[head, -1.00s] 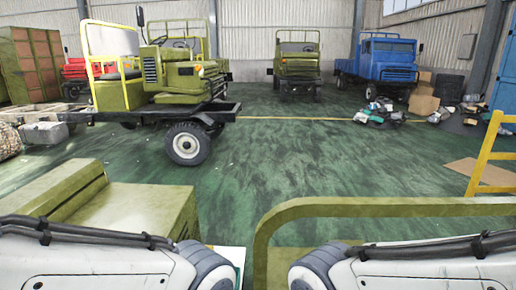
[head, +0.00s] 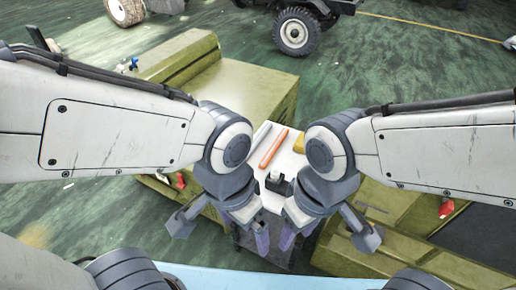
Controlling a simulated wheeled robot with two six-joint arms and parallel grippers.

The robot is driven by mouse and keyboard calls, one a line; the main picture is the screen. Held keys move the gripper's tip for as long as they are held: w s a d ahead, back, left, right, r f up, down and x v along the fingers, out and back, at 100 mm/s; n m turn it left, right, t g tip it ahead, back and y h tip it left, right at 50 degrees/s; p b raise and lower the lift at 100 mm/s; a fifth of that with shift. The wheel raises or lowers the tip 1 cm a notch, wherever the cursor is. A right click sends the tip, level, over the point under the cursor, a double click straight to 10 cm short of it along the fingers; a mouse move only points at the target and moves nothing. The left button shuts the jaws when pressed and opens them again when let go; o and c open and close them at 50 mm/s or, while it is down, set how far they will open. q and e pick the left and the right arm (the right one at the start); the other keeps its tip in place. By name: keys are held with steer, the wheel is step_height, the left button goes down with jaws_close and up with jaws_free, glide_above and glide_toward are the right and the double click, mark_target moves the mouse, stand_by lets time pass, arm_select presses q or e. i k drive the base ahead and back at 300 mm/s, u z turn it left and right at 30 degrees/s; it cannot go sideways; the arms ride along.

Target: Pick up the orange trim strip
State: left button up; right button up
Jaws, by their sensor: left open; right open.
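The orange trim strip (head: 273,148) lies flat on a white work surface (head: 283,165), seen between my two wrists. It is slanted, its far end toward the right. My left gripper (head: 222,233) is open and points down, nearer to me than the strip and to its left. My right gripper (head: 327,238) is open and points down, nearer to me and to the strip's right. Neither gripper touches the strip. My wrists hide the left and right sides of the white surface.
A grey strip (head: 259,134) lies left of the orange one. A black holder (head: 279,183) sits nearer on the same surface. A yellow part (head: 300,143) shows partly behind my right wrist. Olive vehicle bodywork (head: 200,78) stands beyond and left.

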mark_target(272, 152)
steer(key=u, duration=0.45)
steer(key=k, duration=0.6)
steer(key=u, duration=0.9)
steer(key=i, duration=1.35)
steer(key=z, duration=1.05)
steer(key=i, duration=0.65)
steer(key=z, duration=0.7)
